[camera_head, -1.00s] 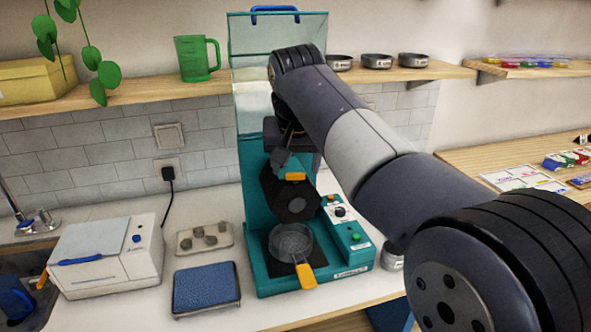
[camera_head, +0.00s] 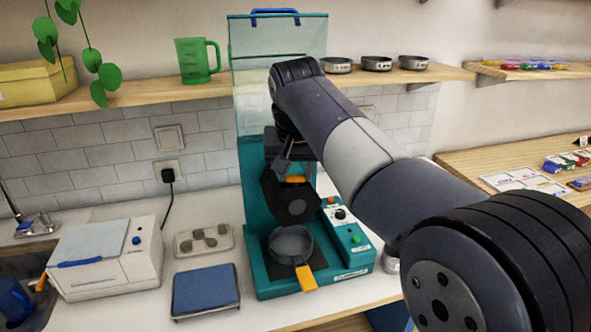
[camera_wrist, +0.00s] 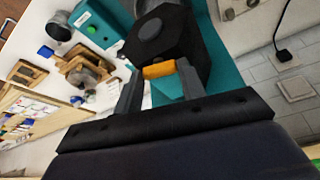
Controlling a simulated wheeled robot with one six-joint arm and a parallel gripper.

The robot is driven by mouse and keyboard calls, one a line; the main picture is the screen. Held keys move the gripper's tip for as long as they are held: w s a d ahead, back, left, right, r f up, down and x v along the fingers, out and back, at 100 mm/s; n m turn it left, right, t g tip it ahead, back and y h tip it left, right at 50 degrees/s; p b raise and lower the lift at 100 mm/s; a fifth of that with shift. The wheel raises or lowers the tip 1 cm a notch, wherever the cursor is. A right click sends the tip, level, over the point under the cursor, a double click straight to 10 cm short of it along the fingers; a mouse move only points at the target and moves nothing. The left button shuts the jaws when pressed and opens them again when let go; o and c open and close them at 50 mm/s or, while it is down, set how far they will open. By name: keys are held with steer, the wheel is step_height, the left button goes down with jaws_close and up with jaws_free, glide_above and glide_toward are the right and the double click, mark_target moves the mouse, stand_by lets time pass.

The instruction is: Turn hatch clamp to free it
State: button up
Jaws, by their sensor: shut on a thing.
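A black hexagonal hatch (camera_head: 290,205) with a round grey centre stands at the front of a teal machine (camera_head: 253,180). The orange clamp (camera_head: 294,179) sits at the hatch's upper edge. In the wrist view the clamp (camera_wrist: 159,70) lies between the two grey fingers of my gripper (camera_wrist: 160,74), with the black hatch (camera_wrist: 165,45) just beyond it. My gripper is shut on the clamp. In the head view my gripper (camera_head: 290,172) reaches down from above, and my wrist partly hides the clamp's upper side.
A round pan (camera_head: 290,243) with an orange handle sits below the hatch. A control panel (camera_head: 347,235) is at its right. A blue pad (camera_head: 206,290), a tray of grey pieces (camera_head: 203,240) and a white box machine (camera_head: 108,262) stand to the left. A shelf (camera_head: 150,97) runs behind.

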steer(key=shift+d+r+n+y+p, duration=0.15)
steer(key=shift+n+y+p, duration=0.15)
steer(key=shift+n+p, duration=0.35)
steer(key=shift+c, duration=0.3)
steer(key=shift+n+y+p, duration=0.4)
steer(key=shift+n, duration=0.55)
steer(key=o, duration=1)
steer(key=v, duration=1)
steer(key=shift+r+p, duration=0.25)
steer(key=shift+p, duration=0.05)
steer(key=shift+s, duration=0.1)
